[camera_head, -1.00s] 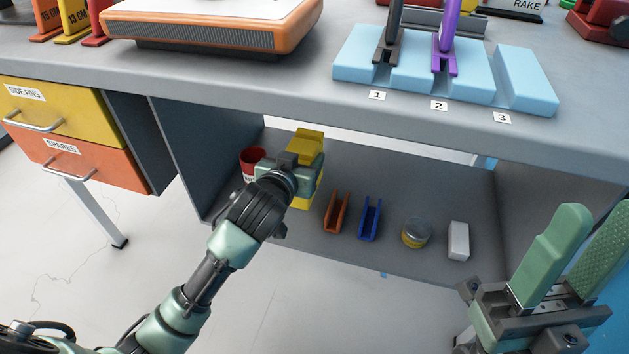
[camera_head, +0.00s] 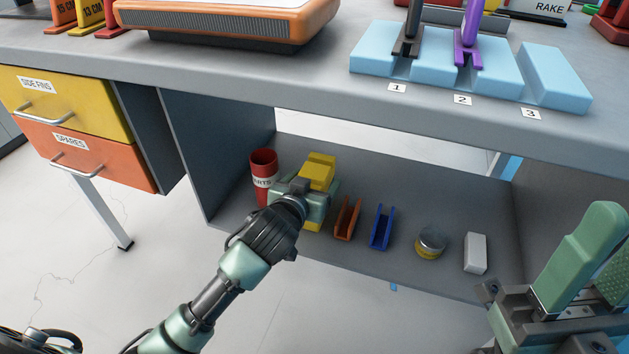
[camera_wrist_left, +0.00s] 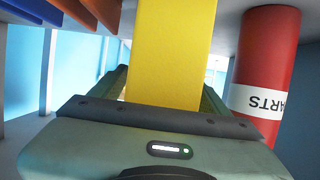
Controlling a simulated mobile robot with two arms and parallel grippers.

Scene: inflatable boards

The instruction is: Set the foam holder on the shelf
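The yellow block (camera_head: 319,168), which I take to be the foam holder, is upright in my left gripper (camera_head: 312,193) over the left part of the grey lower shelf (camera_head: 400,196). In the left wrist view the yellow block (camera_wrist_left: 172,55) stands between the two fingers (camera_wrist_left: 165,88), which flank it closely. Its lower end is partly hidden by the gripper; I cannot tell whether it touches the shelf. My right gripper (camera_head: 594,262) is empty and its fingers are apart, at the right edge, partly cut off.
A red PARTS cup (camera_head: 263,163) stands close left of the yellow block. Right of it are an orange channel holder (camera_head: 347,219), a blue one (camera_head: 382,228), a tin (camera_head: 430,243) and a white block (camera_head: 475,253). The worktop (camera_head: 300,75) overhangs the shelf.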

